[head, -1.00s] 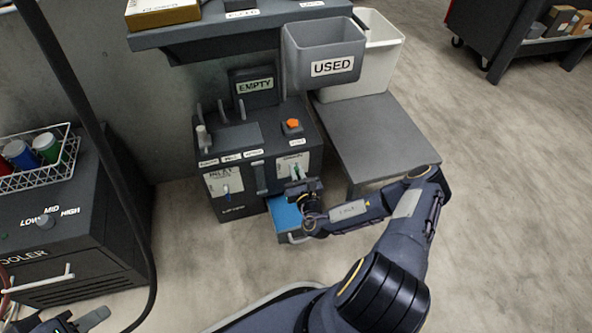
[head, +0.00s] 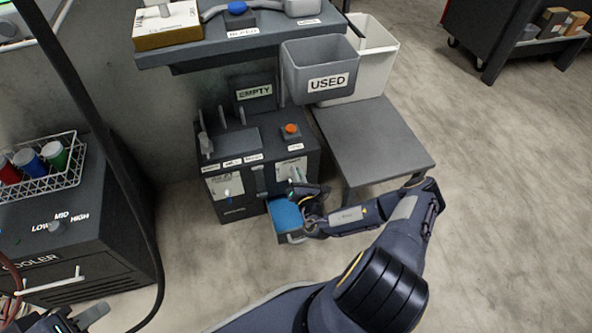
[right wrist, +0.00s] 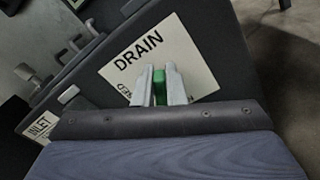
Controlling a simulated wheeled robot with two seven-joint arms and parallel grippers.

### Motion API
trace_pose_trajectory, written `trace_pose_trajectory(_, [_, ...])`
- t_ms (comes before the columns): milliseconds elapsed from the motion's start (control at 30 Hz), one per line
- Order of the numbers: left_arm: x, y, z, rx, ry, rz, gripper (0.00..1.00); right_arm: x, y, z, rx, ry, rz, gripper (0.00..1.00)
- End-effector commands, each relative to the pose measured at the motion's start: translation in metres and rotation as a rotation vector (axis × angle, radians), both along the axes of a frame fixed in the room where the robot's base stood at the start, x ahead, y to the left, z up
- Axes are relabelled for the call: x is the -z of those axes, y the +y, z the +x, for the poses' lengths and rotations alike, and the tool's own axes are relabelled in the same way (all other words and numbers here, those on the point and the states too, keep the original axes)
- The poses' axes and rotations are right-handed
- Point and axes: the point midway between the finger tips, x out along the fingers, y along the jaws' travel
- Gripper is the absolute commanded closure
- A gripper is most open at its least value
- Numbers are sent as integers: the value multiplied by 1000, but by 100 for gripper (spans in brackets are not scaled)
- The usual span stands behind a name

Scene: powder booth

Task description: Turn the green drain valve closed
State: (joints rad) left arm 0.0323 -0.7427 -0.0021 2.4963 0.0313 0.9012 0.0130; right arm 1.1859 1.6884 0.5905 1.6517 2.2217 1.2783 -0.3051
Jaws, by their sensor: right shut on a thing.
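The green drain valve (right wrist: 159,84) is on the front of a dark machine, on a white label marked DRAIN (right wrist: 135,60). In the right wrist view, my right gripper (right wrist: 160,88) has its two pale fingers closed around the green handle, one on each side. In the head view, my right gripper (head: 298,187) is at the right part of the machine's front (head: 262,183) and hides most of the valve. The label's lower part is covered by the fingers. My left gripper (head: 78,320) is partly in view at the bottom left corner, away from the machine; its jaw opening is unclear.
A blue-topped drawer (head: 287,217) sticks out below my right gripper. A grey low table (head: 375,145) stands right, a shelf (head: 240,45) above. A cooler (head: 75,235) stands left.

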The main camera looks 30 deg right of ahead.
Motion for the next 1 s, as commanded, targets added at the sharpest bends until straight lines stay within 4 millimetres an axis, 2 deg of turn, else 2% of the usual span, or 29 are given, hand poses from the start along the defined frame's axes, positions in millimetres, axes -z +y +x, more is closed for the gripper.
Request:
trace_pose_trajectory(400, [-13,0,0,0,0,0,64,6,-5,-2,1,-90,387,100])
trace_pose_trajectory(1000, [-10,0,0,0,0,0,64,15,-8,-3,1,-208,875,100])
